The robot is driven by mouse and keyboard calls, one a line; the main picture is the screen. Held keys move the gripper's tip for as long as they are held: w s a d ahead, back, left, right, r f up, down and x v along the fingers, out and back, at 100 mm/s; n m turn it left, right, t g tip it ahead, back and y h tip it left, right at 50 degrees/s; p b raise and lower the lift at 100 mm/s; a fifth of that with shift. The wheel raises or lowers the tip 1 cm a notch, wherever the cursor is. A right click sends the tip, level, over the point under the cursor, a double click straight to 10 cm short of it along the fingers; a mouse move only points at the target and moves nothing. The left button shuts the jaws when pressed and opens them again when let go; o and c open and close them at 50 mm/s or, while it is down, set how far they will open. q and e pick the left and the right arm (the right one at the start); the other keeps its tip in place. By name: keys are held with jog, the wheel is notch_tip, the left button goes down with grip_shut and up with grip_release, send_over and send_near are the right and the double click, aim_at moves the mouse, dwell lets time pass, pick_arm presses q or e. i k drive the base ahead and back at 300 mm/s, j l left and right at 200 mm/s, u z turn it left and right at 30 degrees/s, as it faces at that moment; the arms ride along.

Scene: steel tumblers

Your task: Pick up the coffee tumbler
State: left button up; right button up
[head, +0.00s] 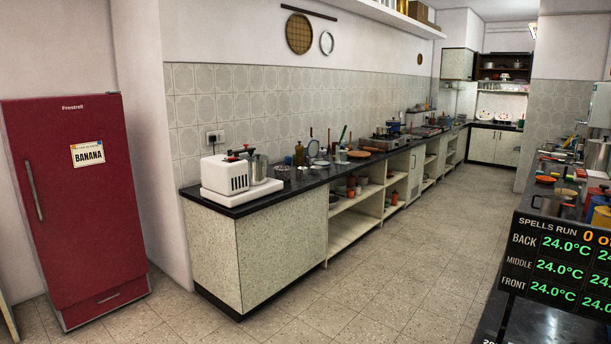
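Neither of my grippers is in the head view. I cannot tell for sure which vessel is the coffee tumbler. A steel vessel (258,167) with a dark top stands at the right side of a white appliance (225,175) on the near end of the long counter. Small metallic vessels (283,172) stand just right of it, too small to make out. Another steel vessel (596,154) is at the right edge, on the right-hand counter.
The dark-topped counter (222,207) runs along the wall to the back. A red fridge (80,220) stands at the left. A display panel (560,262) with temperature readings covers the lower right. The tiled floor (400,265) between the counters is clear.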

aim_at(303, 171)
jog(key=i+j+u, duration=0.2)
jog(key=i+j, duration=0.25)
jog(key=i+j+u, duration=0.25)
jog(key=i, duration=0.3)
jog(key=i+j+z, duration=0.15)
jog(key=i, duration=0.2)
jog(key=i+j+z, duration=0.2)
jog(key=i+l+z, duration=0.1)
jog(key=i+z, duration=0.9)
jog(key=i+l, duration=0.15)
jog(key=i, duration=1.3)
jog(key=i+u, duration=0.45)
jog(key=i+l+u, duration=0.1)
jog(key=i+u, duration=0.4)
jog(key=i, duration=0.15)
jog(key=i+l+u, duration=0.45)
jog(key=i+j, duration=0.05)
jog(key=j, duration=0.05)
